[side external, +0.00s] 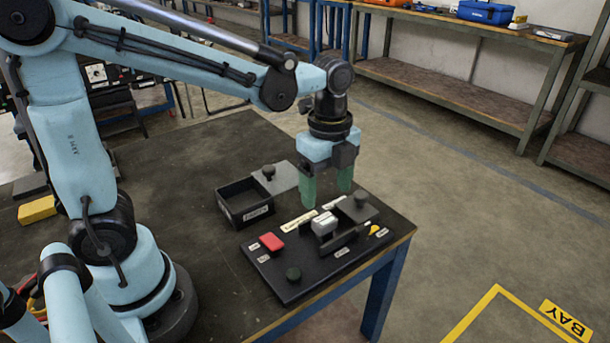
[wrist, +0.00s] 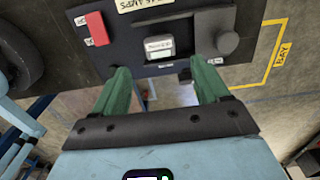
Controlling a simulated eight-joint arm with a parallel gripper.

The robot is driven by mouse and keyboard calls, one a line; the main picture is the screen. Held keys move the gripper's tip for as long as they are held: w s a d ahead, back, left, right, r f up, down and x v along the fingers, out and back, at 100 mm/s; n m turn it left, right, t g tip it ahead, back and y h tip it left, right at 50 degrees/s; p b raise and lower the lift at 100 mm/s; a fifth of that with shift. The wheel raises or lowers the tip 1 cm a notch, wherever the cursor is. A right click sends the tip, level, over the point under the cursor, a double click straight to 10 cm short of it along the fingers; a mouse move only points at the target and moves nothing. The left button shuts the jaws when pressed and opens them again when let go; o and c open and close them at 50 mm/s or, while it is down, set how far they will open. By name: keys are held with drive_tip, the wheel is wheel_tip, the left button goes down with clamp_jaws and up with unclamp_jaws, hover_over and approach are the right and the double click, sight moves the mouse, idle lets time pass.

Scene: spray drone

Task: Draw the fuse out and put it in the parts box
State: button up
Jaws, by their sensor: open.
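The fuse (side external: 324,223) is a pale grey block with a label on top, seated in the black panel (side external: 284,288). In the wrist view the fuse (wrist: 158,48) lies beyond my fingertips, between their lines. My gripper (side external: 326,196) points down above the panel, its two green fingers spread with nothing between them; it also shows in the wrist view (wrist: 162,72). The fingers look apart from the fuse. The parts box (side external: 232,217) is a black open-topped box with a label on its front, left of the panel. Its visible inside looks empty.
A grey cover with a dark knob (side external: 357,209) sits right of the fuse. A grey lid with a knob (side external: 285,177) lies behind the box.

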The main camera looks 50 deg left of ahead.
sight(325, 219)
drive_tip(key=shift+f, duration=3.75)
clamp_jaws()
drive_tip(key=shift+r, duration=0.2)
drive_tip(key=shift+r, duration=2.75)
